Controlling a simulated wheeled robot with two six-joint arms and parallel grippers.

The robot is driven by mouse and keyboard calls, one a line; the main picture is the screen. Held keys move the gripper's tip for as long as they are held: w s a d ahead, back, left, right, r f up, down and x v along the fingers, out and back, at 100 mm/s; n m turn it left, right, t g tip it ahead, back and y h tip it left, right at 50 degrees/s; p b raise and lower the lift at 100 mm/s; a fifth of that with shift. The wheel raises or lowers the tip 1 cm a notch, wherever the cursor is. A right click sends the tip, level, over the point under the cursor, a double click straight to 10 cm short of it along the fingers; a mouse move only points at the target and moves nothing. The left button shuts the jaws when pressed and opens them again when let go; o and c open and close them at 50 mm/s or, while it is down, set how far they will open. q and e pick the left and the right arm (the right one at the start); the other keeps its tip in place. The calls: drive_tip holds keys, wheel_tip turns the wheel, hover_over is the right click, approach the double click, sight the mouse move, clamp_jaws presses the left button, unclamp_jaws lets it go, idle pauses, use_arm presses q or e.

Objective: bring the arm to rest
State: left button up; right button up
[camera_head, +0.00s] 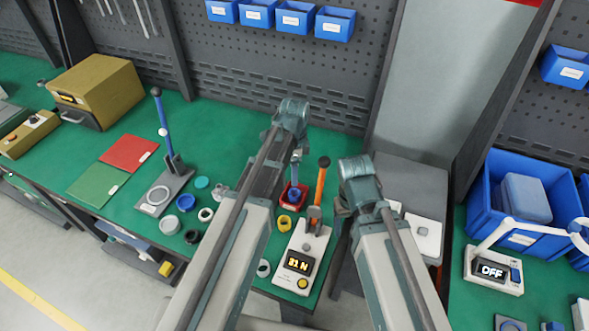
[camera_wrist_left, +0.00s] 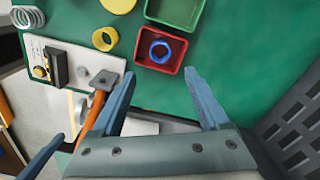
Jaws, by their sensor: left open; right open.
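My left arm reaches up the middle of the head view, and its gripper is mostly hidden there behind the arm. In the left wrist view the left gripper (camera_wrist_left: 160,74) has its two blue fingers spread with nothing between them. A red tray (camera_wrist_left: 142,62) with a blue ring (camera_wrist_left: 160,50) inside lies beyond the fingertips. My right arm comes in at the lower right of the head view. Its gripper (camera_head: 341,210) is partly hidden by its own wrist, open, beside the white lever tester (camera_head: 316,243). The tester has an orange lever and a lit display reading about 31 N.
A second lever stand (camera_head: 163,190) and several loose rings stand left of my left arm. Red (camera_head: 129,152) and green (camera_head: 97,184) mats lie farther left, near a tan box (camera_head: 105,88). A blue bin (camera_head: 480,212) and a device reading OFF (camera_head: 494,271) are at right.

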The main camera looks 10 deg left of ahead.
idle(0.4)
use_arm(q)
drive_tip(key=s+a+n, duration=0.5)
drive_tip(key=s+n, duration=0.6)
drive_tip(key=n, duration=0.5)
drive_tip(key=s+d+m+y, duration=0.1)
drive_tip(key=s+d+m, duration=0.3)
drive_tip(key=d, duration=0.7)
drive_tip(key=shift+s, duration=0.9)
